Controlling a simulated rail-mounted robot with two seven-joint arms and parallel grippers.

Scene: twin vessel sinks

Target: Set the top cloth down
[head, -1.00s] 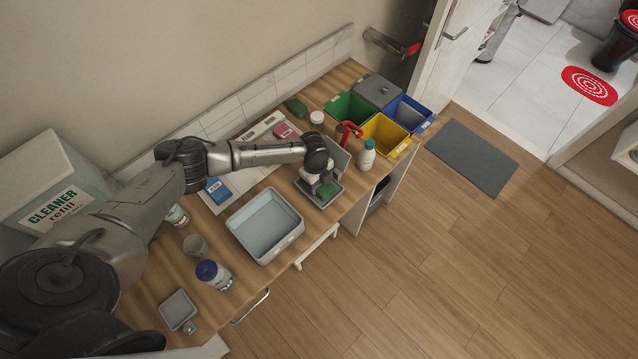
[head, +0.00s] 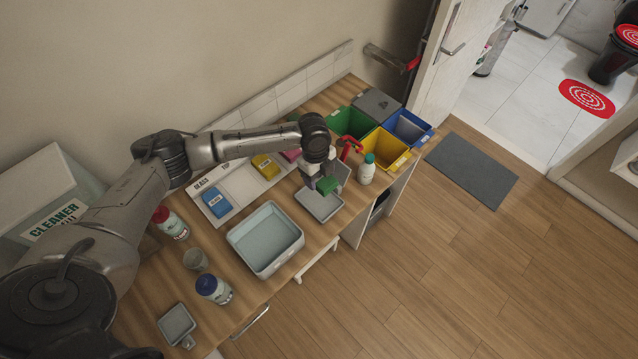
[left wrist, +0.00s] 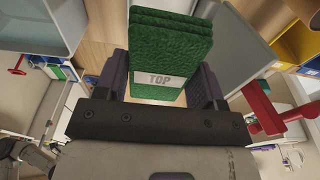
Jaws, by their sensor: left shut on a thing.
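My left gripper (head: 322,174) is shut on a green folded cloth (head: 327,185) and holds it above a small grey tray (head: 312,208). In the left wrist view the green cloth (left wrist: 172,47) stands between the two dark fingers (left wrist: 160,85), with a white label reading TOP. The visible floor of the small tray looks bare. A labelled mat (head: 240,187) lies behind, bearing a blue cloth (head: 216,202), a yellow cloth (head: 265,166) and a pink cloth (head: 290,154). Part of the mat is hidden by my arm. My right gripper is not in view.
A large grey basin (head: 292,250) stands left of the small tray. A white bottle with a green cap (head: 366,173) and a red tool (head: 350,146) stand close on the right. Green, yellow and blue bins (head: 408,126) stand at the far end. Bottles and a cup (head: 195,259) stand at left.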

